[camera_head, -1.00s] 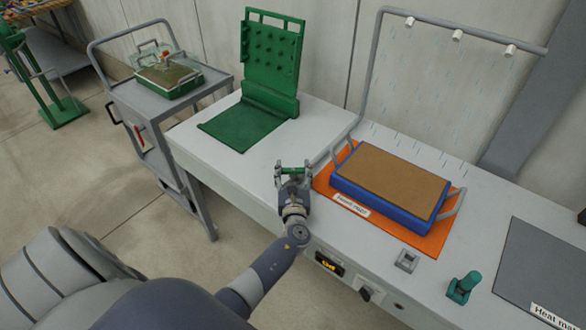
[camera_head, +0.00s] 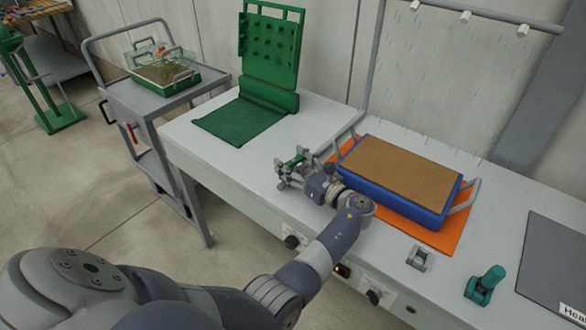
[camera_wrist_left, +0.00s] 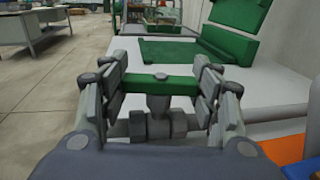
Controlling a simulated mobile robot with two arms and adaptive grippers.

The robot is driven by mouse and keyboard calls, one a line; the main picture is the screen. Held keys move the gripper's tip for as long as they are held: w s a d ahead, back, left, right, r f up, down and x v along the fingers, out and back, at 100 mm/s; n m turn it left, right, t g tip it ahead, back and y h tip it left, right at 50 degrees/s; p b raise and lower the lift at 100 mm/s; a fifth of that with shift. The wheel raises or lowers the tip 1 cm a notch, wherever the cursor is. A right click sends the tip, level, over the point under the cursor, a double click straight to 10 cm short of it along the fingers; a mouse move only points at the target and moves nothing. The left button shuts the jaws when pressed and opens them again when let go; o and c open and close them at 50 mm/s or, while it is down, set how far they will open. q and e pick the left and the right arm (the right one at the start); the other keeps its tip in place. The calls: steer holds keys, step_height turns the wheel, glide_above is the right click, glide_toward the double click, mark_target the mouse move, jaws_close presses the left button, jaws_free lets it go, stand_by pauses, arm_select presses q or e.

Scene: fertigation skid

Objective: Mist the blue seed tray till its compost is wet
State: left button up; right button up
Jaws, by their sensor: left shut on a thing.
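The blue seed tray (camera_head: 372,193) stands on an orange mat (camera_head: 437,238) on the bench. Its compost (camera_head: 405,170) is an even light brown. A pipe frame with white nozzles (camera_head: 465,17) rises behind it, and thin pale blue streaks (camera_head: 440,95) show below the nozzles. My left gripper (camera_head: 290,166) is left of the tray, near the bench's front edge. It is shut on a green crossbar handle (camera_wrist_left: 150,85) with a grey stem and fitting below, seen in the left wrist view. My right gripper is not in view.
A green pegged stand (camera_head: 268,55) and green mat (camera_head: 232,122) are at the bench's left. A trolley (camera_head: 165,105) with a covered green tray (camera_head: 175,85) stands beyond. A teal-handled object (camera_head: 485,285) and grey heat mat (camera_head: 555,262) are right.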

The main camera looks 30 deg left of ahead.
mark_target(293, 160)
arm_select(q)
steer(key=shift+r+g, duration=0.2)
steer(key=shift+g, duration=0.1)
steer(key=o, duration=1.1)
steer(key=shift+c, duration=0.2)
steer(key=shift+f, duration=0.1)
step_height(293, 160, up, 10)
